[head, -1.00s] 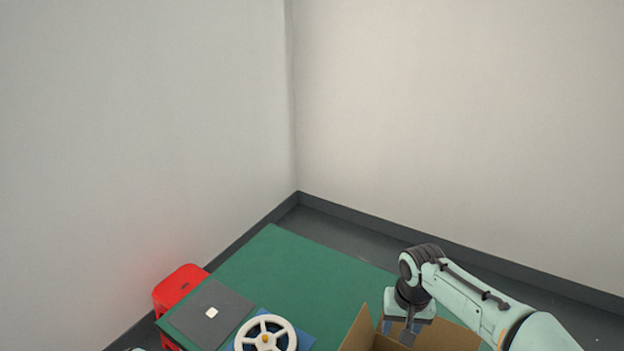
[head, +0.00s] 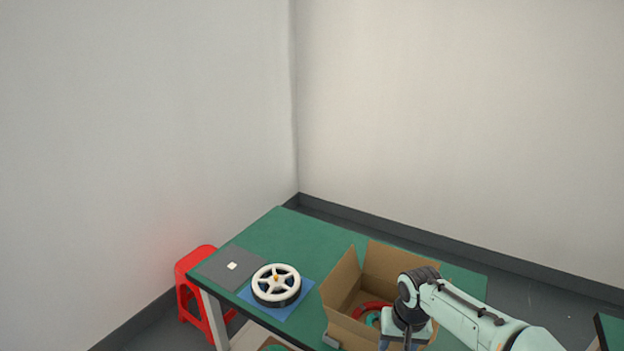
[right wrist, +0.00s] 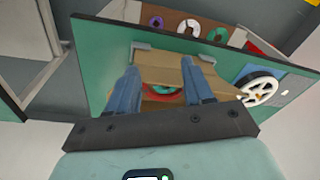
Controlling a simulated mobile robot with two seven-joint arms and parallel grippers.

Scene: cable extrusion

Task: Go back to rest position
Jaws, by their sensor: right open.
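My right gripper (right wrist: 163,78) is open, with nothing between its two blue-grey fingers in the right wrist view. In the head view my right arm comes in from the right, and its wrist overlaps the near right side of an open cardboard box (head: 342,283); the fingertips are mostly cut off at the bottom. The box also shows in the right wrist view (right wrist: 163,70), beyond the fingers. Inside it lie a red ring-shaped coil (head: 366,309) and something green. My left gripper is out of view.
The green table (head: 300,236) carries a white-and-black spool (head: 276,284) on a blue mat and a grey mat (head: 222,271) with a small white piece. A red stool (head: 190,284) stands at its left. Another table corner (head: 610,328) shows at far right.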

